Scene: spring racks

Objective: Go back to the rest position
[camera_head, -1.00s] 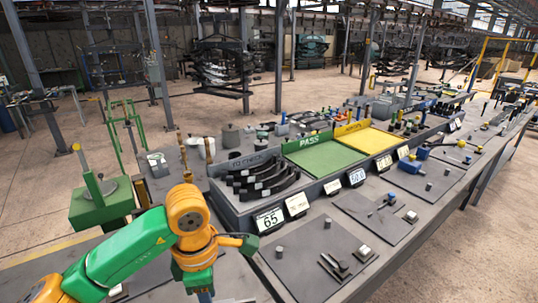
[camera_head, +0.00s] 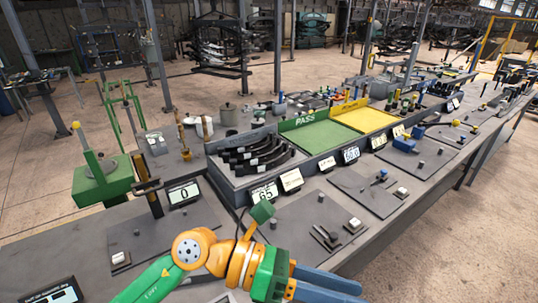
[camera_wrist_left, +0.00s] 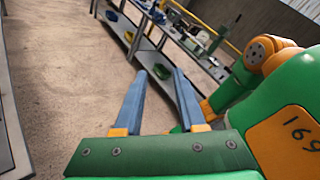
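My left arm (camera_head: 200,250) comes in from the bottom left in the head view, green and orange. My left gripper (camera_head: 345,284) has blue fingers that point right, over the front of the bench, partly cut off by the bottom edge. In the left wrist view the two blue fingers of my left gripper (camera_wrist_left: 160,100) stand apart with nothing between them. Floor shows beyond them. My right gripper is in neither view.
The long grey bench (camera_head: 290,230) holds a tray of dark curved springs (camera_head: 255,155), a green PASS mat (camera_head: 320,138) and a yellow mat (camera_head: 365,118). A green stand (camera_head: 103,180) is at left. Bare floor (camera_head: 475,195) lies to the right of the bench.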

